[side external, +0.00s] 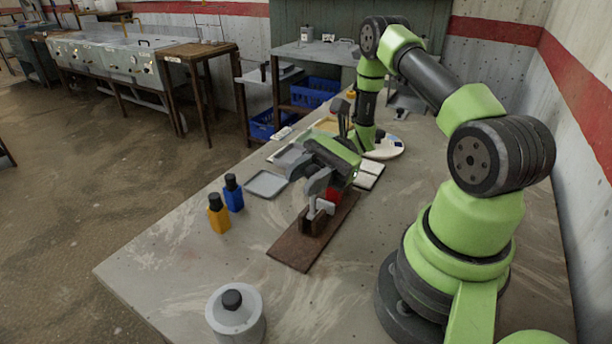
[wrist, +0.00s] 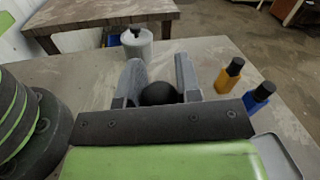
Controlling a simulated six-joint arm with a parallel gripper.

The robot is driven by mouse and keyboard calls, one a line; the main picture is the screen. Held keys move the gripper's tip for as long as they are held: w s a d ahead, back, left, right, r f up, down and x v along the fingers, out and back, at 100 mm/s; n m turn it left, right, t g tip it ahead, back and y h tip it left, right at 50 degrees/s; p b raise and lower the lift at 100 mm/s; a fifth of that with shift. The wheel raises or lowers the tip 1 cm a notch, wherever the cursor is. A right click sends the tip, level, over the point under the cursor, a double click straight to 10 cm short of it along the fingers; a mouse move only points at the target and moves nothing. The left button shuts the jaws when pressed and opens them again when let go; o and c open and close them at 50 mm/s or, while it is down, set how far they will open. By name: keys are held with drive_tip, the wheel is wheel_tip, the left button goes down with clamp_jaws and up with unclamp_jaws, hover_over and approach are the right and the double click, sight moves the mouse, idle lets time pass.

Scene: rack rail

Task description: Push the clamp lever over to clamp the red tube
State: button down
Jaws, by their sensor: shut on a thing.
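A brown wooden board (side external: 288,252) lies on the table with a dark brown clamp block (side external: 313,222) on it. The red tube (side external: 333,194) shows partly behind my gripper, just above the board; the rest of it is hidden. My gripper (side external: 316,194) is low over the clamp, with its fingers pointing down toward the block. In the wrist view a round black knob (wrist: 158,93), which looks like the clamp lever's end, sits between the two fingers (wrist: 160,80). My gripper is shut on it. The lever's shaft and its tilt are mostly hidden.
Blue (side external: 233,194) and yellow (side external: 218,214) bottles stand left of the board, near a grey tray (side external: 266,184). A grey canister (side external: 236,316) with a black knob stands at the front. The table between the board and canister is clear.

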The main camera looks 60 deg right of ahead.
drive_tip(key=shift+a, duration=0.1)
drive_tip(key=a+f+h, duration=0.1)
drive_tip(key=a+h, duration=0.1)
drive_tip(key=h, duration=0.1)
drive_tip(key=a+f+n+h, duration=0.1)
drive_tip(key=a+f+h, duration=0.1)
drive_tip(key=h, duration=0.1)
drive_tip(key=a+f+g+h, duration=0.1)
drive_tip(key=a+h, duration=0.1)
drive_tip(key=h, duration=0.1)
drive_tip(key=shift+a+f, duration=0.25)
drive_tip(key=shift+a, duration=0.15)
drive_tip(key=shift+a+f+n+h, duration=0.15)
drive_tip(key=shift+a+f+h, duration=0.1)
drive_tip(key=shift+f+h, duration=0.4)
drive_tip(key=shift+a+f+n+h, duration=0.2)
drive_tip(key=shift+f+h, duration=0.25)
drive_tip(key=shift+h, duration=0.3)
drive_tip(key=c, duration=0.8)
unclamp_jaws()
